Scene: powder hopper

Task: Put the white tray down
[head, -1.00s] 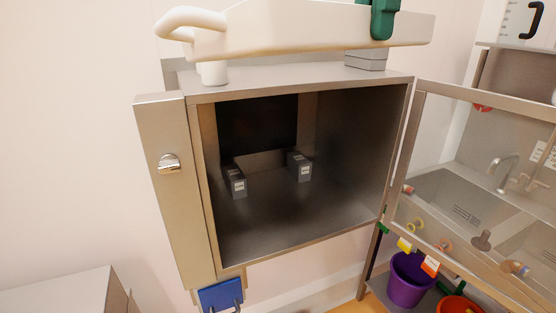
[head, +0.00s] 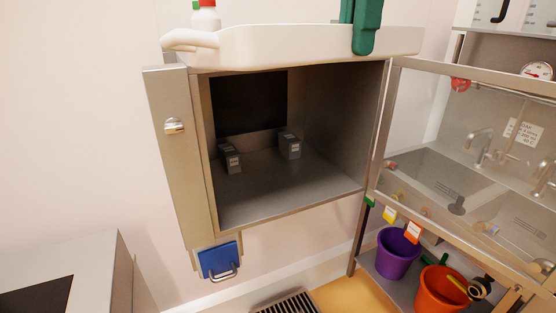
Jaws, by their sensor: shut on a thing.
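The white tray (head: 290,47) spans the top of the head view, with a rounded loop handle (head: 190,40) at its left end. I see its front side, not its inside. My gripper (head: 359,26), green, is shut on the tray's front rim, right of its middle. The tray hides the cabinet's top in the picture. I cannot tell whether its underside touches that top.
The open steel cabinet (head: 203,150) holds two small grey blocks (head: 230,158) (head: 290,145). Its glazed door (head: 470,75) stands open at right. A red-capped white bottle (head: 207,17) shows behind the tray. Purple (head: 398,254) and orange (head: 440,288) buckets are below right.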

